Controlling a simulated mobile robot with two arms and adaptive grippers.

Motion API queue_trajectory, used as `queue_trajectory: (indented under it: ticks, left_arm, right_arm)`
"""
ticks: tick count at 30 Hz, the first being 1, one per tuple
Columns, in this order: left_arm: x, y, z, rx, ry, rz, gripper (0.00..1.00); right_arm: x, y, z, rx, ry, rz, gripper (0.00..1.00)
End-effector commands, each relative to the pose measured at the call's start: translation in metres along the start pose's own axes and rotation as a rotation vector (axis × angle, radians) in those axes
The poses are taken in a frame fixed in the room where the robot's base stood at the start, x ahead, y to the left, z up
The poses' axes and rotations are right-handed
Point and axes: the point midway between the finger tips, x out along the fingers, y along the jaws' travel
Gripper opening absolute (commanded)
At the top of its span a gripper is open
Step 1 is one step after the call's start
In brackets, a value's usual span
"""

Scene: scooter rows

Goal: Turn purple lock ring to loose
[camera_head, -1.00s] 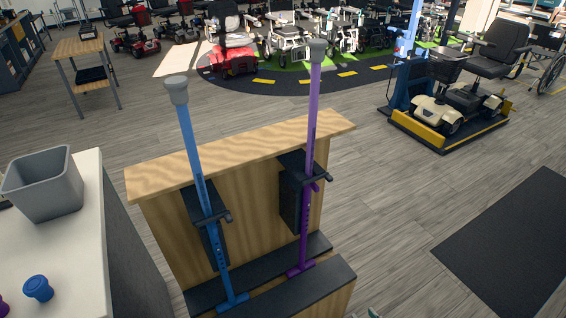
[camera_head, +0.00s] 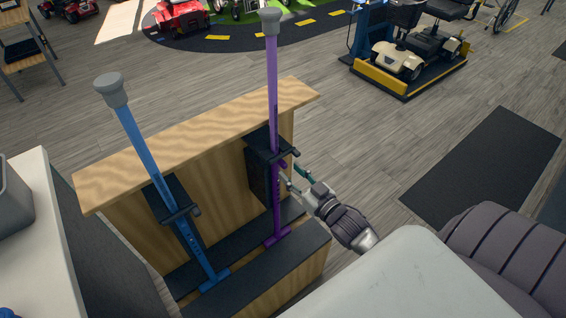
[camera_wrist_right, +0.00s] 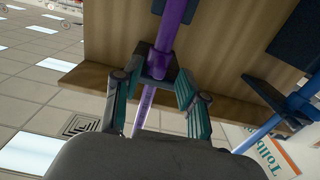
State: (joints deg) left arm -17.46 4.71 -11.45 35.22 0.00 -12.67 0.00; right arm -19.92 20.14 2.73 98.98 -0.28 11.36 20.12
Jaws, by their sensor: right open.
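A purple pole (camera_head: 272,80) with a grey rubber tip (camera_head: 270,20) stands upright in a black holder (camera_head: 262,170) on the wooden stand. My right gripper (camera_head: 286,178) is beside the pole's lower part, right of the holder. In the right wrist view its open teal fingers (camera_wrist_right: 158,88) lie on either side of the purple pole (camera_wrist_right: 172,30), not visibly closed on it. My left gripper is out of view.
A blue pole (camera_head: 145,150) stands in a second holder to the left on the wooden stand (camera_head: 200,135). A white counter (camera_head: 38,210) is at the far left. Floor (camera_head: 350,130) right of the stand is clear, with a dark mat (camera_head: 485,160) and a scooter platform (camera_head: 410,75) beyond.

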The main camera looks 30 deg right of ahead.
Motion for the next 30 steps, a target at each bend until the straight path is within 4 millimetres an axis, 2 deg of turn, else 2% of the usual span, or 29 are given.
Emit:
queue_trajectory:
  ticks: [3,7,12,19,27,30]
  left_arm:
    - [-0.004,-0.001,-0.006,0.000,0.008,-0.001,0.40]
    - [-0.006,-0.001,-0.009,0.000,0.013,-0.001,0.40]
    - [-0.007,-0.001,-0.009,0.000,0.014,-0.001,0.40]
    - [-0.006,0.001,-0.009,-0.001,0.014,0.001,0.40]
    - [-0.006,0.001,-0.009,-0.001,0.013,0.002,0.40]
    - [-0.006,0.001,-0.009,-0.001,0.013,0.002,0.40]
  right_arm:
    - [0.021,0.000,-0.002,0.001,0.000,0.001,0.42]
    - [0.035,0.000,0.000,0.001,-0.001,0.000,0.42]
    - [0.043,0.000,0.001,0.000,-0.002,0.000,0.42]
    - [0.043,0.000,0.001,0.000,-0.003,0.000,0.42]
    - [0.043,0.000,0.001,0.000,-0.002,0.000,0.00]
    - [0.043,0.000,0.001,0.000,-0.002,0.000,0.00]
